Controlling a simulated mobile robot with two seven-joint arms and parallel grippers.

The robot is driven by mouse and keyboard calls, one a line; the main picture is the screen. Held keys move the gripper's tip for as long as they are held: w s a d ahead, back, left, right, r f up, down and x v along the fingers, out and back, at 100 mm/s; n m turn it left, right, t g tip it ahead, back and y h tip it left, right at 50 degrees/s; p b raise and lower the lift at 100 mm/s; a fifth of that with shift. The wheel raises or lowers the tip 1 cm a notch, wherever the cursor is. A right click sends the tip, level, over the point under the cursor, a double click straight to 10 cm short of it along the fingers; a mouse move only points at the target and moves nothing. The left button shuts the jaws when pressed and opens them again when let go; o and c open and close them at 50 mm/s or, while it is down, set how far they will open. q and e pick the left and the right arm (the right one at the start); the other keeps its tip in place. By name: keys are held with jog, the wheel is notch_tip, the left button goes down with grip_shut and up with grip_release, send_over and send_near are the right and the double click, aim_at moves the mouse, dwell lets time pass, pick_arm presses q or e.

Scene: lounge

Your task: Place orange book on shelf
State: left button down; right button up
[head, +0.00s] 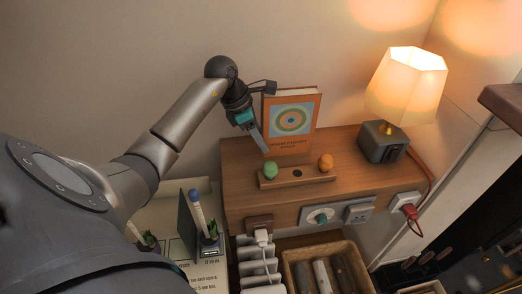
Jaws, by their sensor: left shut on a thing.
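The orange book (291,141) stands upright on the wooden shelf (342,150), or just above it; I cannot tell which. Its cover has a ring pattern in blue, cream and orange. My left gripper (264,122) is at the book's left edge and shut on it, with one finger in front of the cover. The fingers hide part of the book's left side. My right gripper is not in view.
A lit lamp (407,84) stands on the shelf's right side. In front of the book, a small wooden holder (297,177) carries a green and an orange egg-shaped thing. Sockets with plugs line the shelf's front. Below is a basket (290,262) of rolled items.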

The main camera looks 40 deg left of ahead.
pick_arm(q)
jog(key=shift+f+b, duration=0.4)
jog(key=shift+f, duration=1.65)
jog(key=shift+f, duration=0.1)
jog(key=shift+f, duration=0.15)
jog(key=shift+c, duration=2)
grip_release()
